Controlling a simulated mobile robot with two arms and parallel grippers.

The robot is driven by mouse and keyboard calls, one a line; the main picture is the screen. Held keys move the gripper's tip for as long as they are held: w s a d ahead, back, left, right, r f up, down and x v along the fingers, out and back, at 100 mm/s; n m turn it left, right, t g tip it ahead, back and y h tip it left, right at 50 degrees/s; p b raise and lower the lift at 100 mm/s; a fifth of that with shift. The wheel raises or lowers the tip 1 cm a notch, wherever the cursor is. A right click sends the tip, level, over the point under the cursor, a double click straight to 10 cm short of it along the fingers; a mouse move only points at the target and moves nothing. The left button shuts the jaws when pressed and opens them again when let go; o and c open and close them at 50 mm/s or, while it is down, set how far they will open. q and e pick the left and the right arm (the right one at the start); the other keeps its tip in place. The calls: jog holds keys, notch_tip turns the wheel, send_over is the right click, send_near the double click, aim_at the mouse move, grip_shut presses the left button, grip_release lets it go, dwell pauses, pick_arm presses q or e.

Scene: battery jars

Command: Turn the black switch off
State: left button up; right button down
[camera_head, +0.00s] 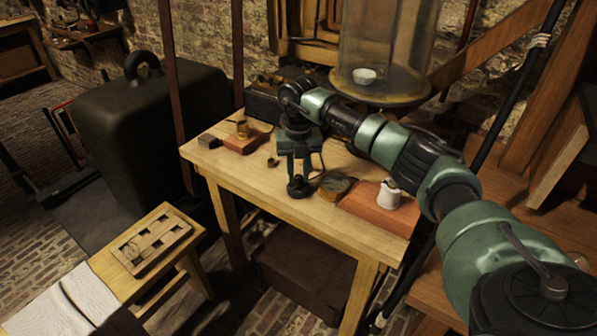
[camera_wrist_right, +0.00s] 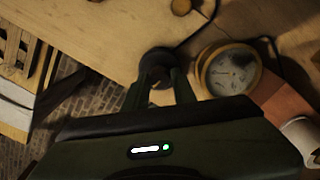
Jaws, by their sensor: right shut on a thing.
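The black switch (camera_head: 297,189) is a small round dark piece near the front edge of the wooden table, left of a brass dial. It also shows in the right wrist view (camera_wrist_right: 158,56), between and just beyond my fingertips. My right gripper (camera_head: 297,178) points down over it and is shut on its upper part. In the right wrist view my fingers (camera_wrist_right: 159,82) converge on it. The fingers hide part of the switch, so its lever position cannot be told. My left gripper is not in view.
The brass dial (camera_head: 336,184) stands close right of the switch. A white pot (camera_head: 388,196) sits on a reddish block (camera_head: 368,213). A wooden block (camera_head: 248,141) with a brass piece and a small brass knob (camera_head: 272,161) are further left. A glass bell jar (camera_head: 385,45) stands behind.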

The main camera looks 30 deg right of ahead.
aim_at(299, 176)
jog(key=n, duration=0.5)
jog(key=shift+n, duration=0.3)
jog(key=n, duration=0.6)
jog(key=shift+n, duration=0.3)
jog(key=c, duration=1.1)
grip_release()
jog(key=shift+c, duration=0.2)
jog(key=shift+r, duration=0.15)
notch_tip(299, 176, up, 8)
jog(key=shift+f+b, duration=0.2)
jog(key=shift+b, duration=0.4)
